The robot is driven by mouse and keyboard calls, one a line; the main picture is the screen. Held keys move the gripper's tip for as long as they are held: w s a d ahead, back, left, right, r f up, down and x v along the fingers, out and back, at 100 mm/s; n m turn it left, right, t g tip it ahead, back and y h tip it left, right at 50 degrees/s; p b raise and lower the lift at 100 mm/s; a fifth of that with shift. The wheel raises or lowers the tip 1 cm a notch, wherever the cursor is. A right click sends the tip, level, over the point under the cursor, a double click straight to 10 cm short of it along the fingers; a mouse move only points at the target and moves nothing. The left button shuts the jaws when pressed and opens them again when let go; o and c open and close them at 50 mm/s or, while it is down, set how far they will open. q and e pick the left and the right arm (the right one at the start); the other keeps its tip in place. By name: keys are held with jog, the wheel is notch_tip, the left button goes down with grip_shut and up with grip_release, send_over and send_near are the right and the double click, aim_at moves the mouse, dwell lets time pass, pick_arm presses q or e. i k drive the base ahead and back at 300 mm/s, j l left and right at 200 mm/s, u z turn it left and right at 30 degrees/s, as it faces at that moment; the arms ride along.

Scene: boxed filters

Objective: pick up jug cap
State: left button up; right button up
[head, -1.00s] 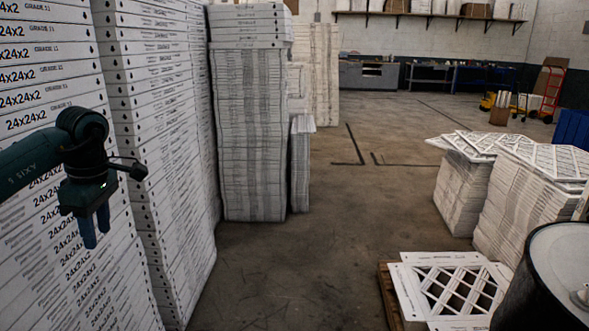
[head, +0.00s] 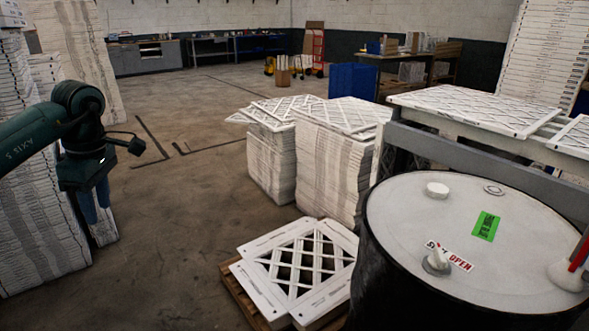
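A short white round cap (head: 437,190) sits on the pale top of a black drum (head: 400,215) at the right of the head view. I cannot tell for sure that it is the jug cap. A second white piece with a knob (head: 437,259) stands nearer on the same top. A white round piece (head: 568,276) is cut by the right edge. My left gripper (head: 96,220) hangs fingers-down at the far left, well away from the drum; its finger gap is unclear. It holds nothing I can see. My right gripper is out of view.
Filter stacks (head: 330,165) stand behind the drum. A pallet with white frames (head: 300,265) lies to its left. A grey rack (head: 480,155) with filters is behind the drum. Open floor (head: 180,260) lies between my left arm and the pallet.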

aim_at(436, 190)
jog(key=i+j+z, duration=0.1)
jog(key=z, duration=0.4)
jog(key=i+j+z, duration=0.15)
jog(key=z, duration=0.35)
jog(key=i+j+z, duration=0.15)
jog(key=z, duration=0.35)
jog(key=i+j+z, duration=0.15)
jog(key=z, duration=0.2)
jog(key=i+j+z, duration=0.1)
jog(key=j+z, duration=0.65)
